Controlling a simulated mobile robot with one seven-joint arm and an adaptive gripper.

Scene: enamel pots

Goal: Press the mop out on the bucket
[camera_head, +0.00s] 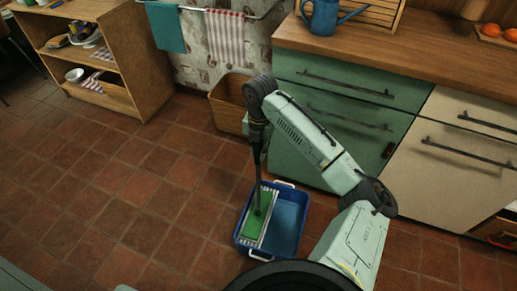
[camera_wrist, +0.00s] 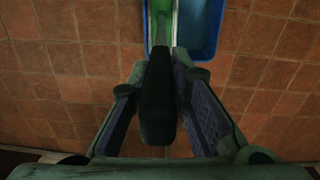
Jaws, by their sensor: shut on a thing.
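The blue bucket (camera_head: 291,219) stands on the tiled floor in the head view, and its rim also shows at the top of the wrist view (camera_wrist: 211,45). The mop's green head (camera_head: 254,219) lies over the bucket's left part, along a pale press frame (camera_head: 267,225). Whether the head touches the frame is unclear. The mop's dark handle (camera_head: 258,182) rises nearly upright from it. My gripper (camera_head: 258,133) is shut on the handle's upper part, above the bucket. In the wrist view, the handle's dark end (camera_wrist: 158,105) sits between the fingers (camera_wrist: 160,72).
A wicker basket (camera_head: 228,103) stands behind, against the wall beside the green cabinet (camera_head: 345,135). The wooden counter (camera_head: 400,50) carries a blue watering can (camera_head: 322,15). A wooden shelf (camera_head: 125,60) stands at the far left. The floor left of the bucket is clear.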

